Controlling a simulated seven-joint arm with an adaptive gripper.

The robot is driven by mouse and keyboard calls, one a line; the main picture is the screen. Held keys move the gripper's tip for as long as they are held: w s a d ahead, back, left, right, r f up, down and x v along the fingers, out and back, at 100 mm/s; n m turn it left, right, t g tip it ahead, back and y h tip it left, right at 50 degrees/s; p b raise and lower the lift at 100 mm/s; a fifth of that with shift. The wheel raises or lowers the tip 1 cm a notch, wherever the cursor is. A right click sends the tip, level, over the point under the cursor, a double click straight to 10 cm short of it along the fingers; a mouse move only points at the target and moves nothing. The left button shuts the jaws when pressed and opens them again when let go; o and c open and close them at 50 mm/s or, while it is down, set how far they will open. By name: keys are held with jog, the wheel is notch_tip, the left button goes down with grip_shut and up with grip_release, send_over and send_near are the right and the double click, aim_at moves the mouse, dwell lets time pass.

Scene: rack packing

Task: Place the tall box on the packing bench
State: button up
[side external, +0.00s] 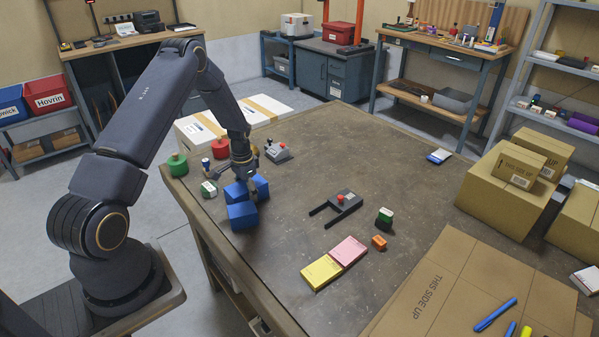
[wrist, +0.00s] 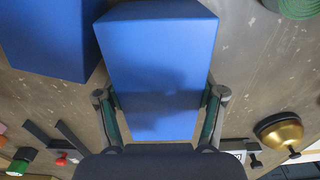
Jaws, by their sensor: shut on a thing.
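My gripper (side external: 247,178) is at the left part of the packing bench (side external: 310,165), pointing down. It is shut on a tall blue box (side external: 236,193), with a finger on each side of it. In the wrist view the box (wrist: 155,60) fills the space between the fingers (wrist: 162,100). Its underside is hidden, so I cannot tell whether it touches the bench. A second blue box (side external: 242,216) stands close in front of it; it also shows at the upper left of the wrist view (wrist: 50,40), apart from the fingers.
Green (side external: 177,165) and red (side external: 220,149) round objects, a small green-white block (side external: 208,189) and a grey device (side external: 277,152) lie near my gripper. A black fork-shaped item (side external: 342,203) and yellow (side external: 321,271) and pink (side external: 348,251) pads lie farther right. The bench's middle is mostly clear.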

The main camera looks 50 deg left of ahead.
jog(key=c, duration=0.6)
jog(key=r, duration=0.9)
jog(key=shift+w+d+r, duration=0.15)
jog(key=shift+w+d, duration=0.05)
jog(key=w+d+r+m, duration=0.2)
jog(key=d+r, duration=0.2)
jog(key=d, duration=0.5)
jog(key=w+d+r+m, duration=0.1)
jog(key=w+d+r, duration=0.15)
jog(key=d, duration=0.75)
jog(key=s+d+r+n, duration=0.1)
jog(key=s+d+n, duration=0.2)
jog(key=s+d, duration=0.3)
jog(key=shift+d+r, duration=0.15)
jog(key=shift+d, duration=0.15)
